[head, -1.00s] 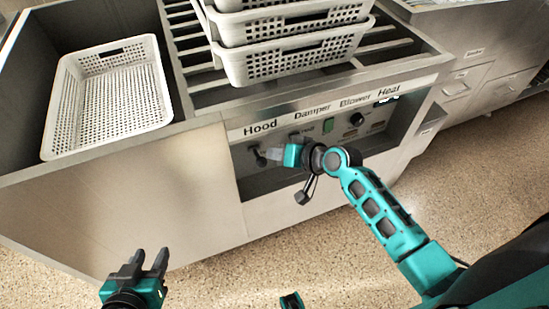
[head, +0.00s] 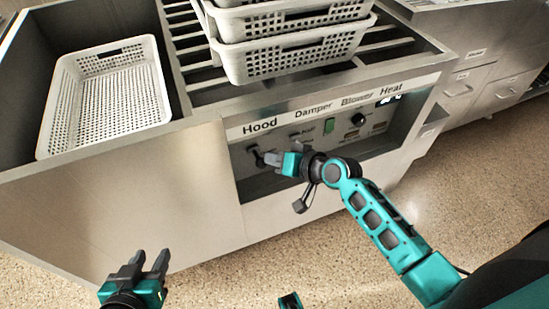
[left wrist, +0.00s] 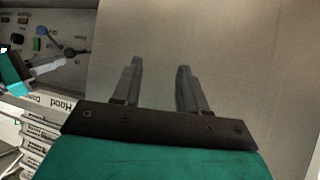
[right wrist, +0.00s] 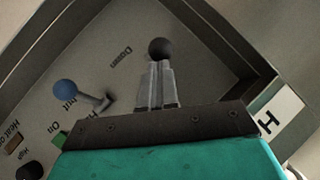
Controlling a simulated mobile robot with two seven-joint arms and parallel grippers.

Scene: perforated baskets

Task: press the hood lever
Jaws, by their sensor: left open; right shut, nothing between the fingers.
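The hood lever, with a dark round knob (right wrist: 160,47), is on the control panel below the "Hood" label (head: 259,126). It also shows in the head view (head: 254,152) and the left wrist view (left wrist: 69,52). My right gripper (head: 268,158) is shut and empty. In the right wrist view its fingertips (right wrist: 158,66) are right at the knob and overlap its lower edge; I cannot tell whether they touch. My left gripper (head: 152,258) is open and empty, low in front of the plain cabinet front; its spread fingers show in the left wrist view (left wrist: 158,68).
A blue-knobbed lever (right wrist: 65,90) sits beside the hood lever, near a green switch (head: 329,126). The panel is recessed, with frame edges around it. White perforated baskets (head: 290,65) are stacked above; another basket (head: 108,128) lies at left.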

